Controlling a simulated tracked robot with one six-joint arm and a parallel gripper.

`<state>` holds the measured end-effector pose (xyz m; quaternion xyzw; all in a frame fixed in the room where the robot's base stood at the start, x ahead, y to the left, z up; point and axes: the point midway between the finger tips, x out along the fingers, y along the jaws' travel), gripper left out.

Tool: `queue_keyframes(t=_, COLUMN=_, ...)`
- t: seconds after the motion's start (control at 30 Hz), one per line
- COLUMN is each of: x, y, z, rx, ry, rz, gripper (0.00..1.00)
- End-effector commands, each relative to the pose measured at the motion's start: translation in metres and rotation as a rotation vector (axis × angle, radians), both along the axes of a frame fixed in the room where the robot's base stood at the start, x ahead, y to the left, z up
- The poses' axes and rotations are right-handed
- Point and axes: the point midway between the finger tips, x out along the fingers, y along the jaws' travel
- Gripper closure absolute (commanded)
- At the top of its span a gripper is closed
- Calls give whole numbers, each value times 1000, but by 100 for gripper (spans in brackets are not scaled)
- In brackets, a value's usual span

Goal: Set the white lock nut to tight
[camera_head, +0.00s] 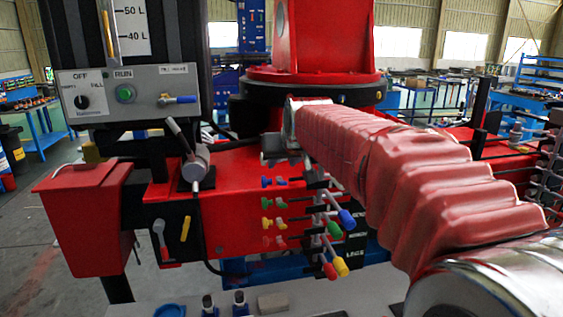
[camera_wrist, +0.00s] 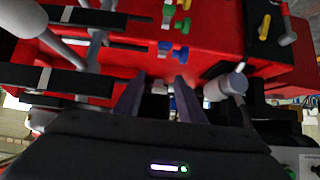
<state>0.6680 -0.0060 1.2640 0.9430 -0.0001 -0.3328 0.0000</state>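I cannot single out a white lock nut with certainty. A pale grey cylinder (camera_head: 195,168) with a dark lever stands on the red crane base, left of my gripper in the head view. It also shows in the wrist view (camera_wrist: 232,83), just right of the fingers. A larger whitish rounded end (camera_wrist: 22,17) on a shaft is at the upper left of the wrist view. My gripper (camera_wrist: 158,88) is open, its two dark fingers apart with nothing held between them.
Levers with blue (camera_head: 346,219), green, yellow and red knobs stick out from the red base near my arm. A control box (camera_head: 125,95) with a selector knob stands at upper left. A red box (camera_head: 85,215) hangs below it. A pale tray (camera_head: 270,302) with small parts lies in front.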

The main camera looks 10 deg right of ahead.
Motion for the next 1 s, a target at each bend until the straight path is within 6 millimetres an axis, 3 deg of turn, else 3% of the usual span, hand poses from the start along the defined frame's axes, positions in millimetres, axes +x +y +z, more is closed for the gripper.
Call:
queue_keyframes(t=0.27, x=-19, y=0, z=16, rx=0, ry=-3, rz=0, gripper=64)
queue_keyframes(t=0.8, x=-87, y=0, z=71, rx=0, ry=-4, rz=0, gripper=64)
queue_keyframes(t=1.0, x=-103, y=0, z=83, rx=0, ry=-1, rz=0, gripper=64)
